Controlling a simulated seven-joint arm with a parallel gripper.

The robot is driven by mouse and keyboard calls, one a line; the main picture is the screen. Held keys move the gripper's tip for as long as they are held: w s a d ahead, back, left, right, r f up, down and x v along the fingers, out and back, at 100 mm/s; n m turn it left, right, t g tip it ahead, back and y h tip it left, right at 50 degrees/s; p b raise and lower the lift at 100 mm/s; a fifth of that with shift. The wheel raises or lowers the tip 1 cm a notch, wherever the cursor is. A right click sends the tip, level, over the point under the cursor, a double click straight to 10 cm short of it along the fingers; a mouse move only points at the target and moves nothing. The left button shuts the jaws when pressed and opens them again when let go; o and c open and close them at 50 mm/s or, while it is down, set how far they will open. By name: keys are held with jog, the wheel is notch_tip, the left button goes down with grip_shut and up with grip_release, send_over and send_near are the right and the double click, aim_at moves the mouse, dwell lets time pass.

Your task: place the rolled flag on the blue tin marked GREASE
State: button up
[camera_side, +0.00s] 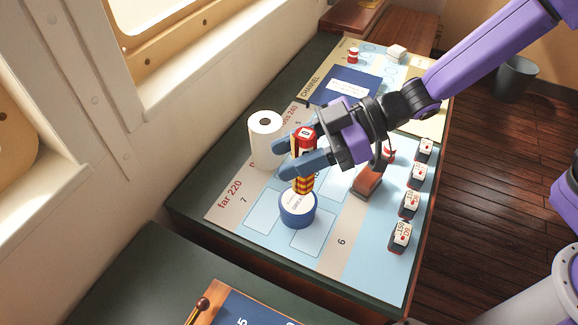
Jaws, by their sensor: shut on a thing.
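A blue tin (297,218) with a white top stands on the chart near the front left. The print on its top is too small to read. My gripper (290,158) is shut on an upright rolled flag (303,184), red and yellow below with a red and white upper part. The fingers hide the flag's middle. The flag's lower end shows just above and behind the tin's top in the picture. I cannot tell whether it touches the tin.
A white paper roll (266,140) stands left of my gripper. A brown block (367,182) lies to its right. Several small white-and-red numbered blocks (409,204) line the right edge. A blue book-like panel (350,85) and a small red-and-white can (353,55) are farther back.

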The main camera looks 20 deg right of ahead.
jog(key=shift+w+a+f, duration=0.15)
jog(key=shift+f, duration=0.85)
jog(key=shift+w+a+f, duration=0.1)
jog(key=shift+f, duration=0.85)
jog(key=shift+f, duration=0.1)
jog(key=o, duration=1.1)
jog(key=shift+d+r, duration=0.3)
jog(key=v, duration=1.1)
jog(key=shift+s+d, duration=0.1)
jog(key=shift+d, duration=0.1)
